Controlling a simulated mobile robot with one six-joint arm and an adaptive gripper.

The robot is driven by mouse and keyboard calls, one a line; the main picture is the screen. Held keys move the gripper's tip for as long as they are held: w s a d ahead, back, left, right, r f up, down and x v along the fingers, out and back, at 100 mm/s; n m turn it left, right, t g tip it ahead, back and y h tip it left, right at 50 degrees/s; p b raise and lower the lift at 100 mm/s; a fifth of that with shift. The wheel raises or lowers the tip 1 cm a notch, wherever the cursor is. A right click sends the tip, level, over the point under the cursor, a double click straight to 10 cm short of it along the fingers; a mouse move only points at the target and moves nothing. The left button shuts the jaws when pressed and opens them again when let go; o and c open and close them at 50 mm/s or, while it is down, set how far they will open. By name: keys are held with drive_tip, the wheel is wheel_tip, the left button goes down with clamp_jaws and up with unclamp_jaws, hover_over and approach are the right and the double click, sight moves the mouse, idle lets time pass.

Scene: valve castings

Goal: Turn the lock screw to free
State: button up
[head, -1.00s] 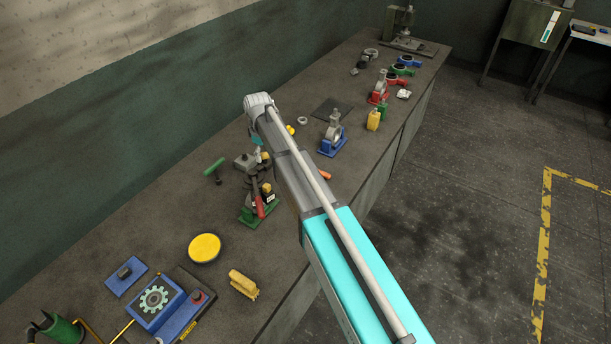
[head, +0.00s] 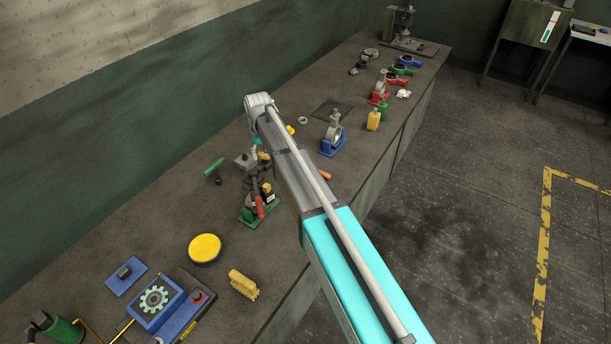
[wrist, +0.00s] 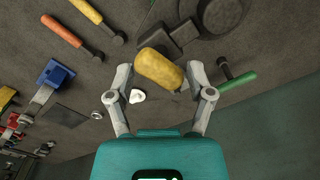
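A rounded yellow handle (wrist: 160,68) lies between the fingers of my gripper (wrist: 160,76) in the wrist view. In the head view my gripper is mostly hidden behind my arm, at the dark upright fixture (head: 247,163) on a green base (head: 246,216). A small yellow part (head: 264,156) shows at the fixture's top and may be the same handle. The lock screw itself cannot be told apart clearly.
A green-handled tool (head: 213,167) lies left of the fixture. A yellow disc (head: 205,248), a yellow block (head: 243,284) and a blue gear box (head: 157,302) are nearer. A blue casting stand (head: 333,143) is to the right.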

drive_tip(key=m, duration=1)
drive_tip(key=shift+r+m+p, duration=0.3)
drive_tip(key=shift+r+p, duration=0.05)
drive_tip(key=shift+p, duration=0.05)
wheel_tip(320, 180, up, 13)
drive_tip(key=p, duration=1.3)
drive_tip(key=s+d+f+n+b, duration=0.3)
drive_tip(key=s+d+f+b, duration=0.8)
drive_tip(key=d+f+b, duration=0.2)
drive_tip(key=shift+f+b, duration=0.7)
drive_tip(key=shift+b, duration=0.05)
